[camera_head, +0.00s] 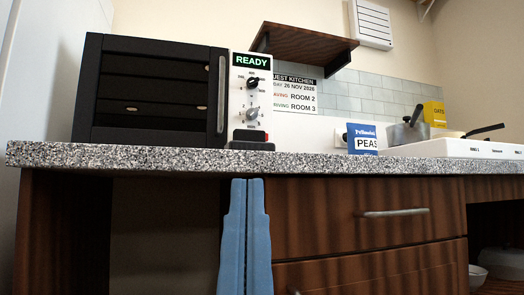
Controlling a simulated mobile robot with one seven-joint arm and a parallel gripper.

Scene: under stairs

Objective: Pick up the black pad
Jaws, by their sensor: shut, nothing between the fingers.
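A small black pad (251,145) lies at the front edge of the speckled countertop (150,156), in front of the oven's control panel. A small dark block with reddish edges (249,135) appears to sit on or just behind it; I cannot tell which. My gripper (247,182) shows as two light blue fingers pointing up, pressed together with nothing between them. Its tips appear just below the counter edge and the pad in the picture, apart from the pad. The pad's underside is hidden.
A black toaster oven (150,92) with a READY display stands behind the pad. To the right are a blue PEAS box (362,139), a white hob (455,148) with a saucepan (408,132), and a yellow box (434,114). A brown shelf (304,45) hangs above. Wooden drawers (350,225) are below.

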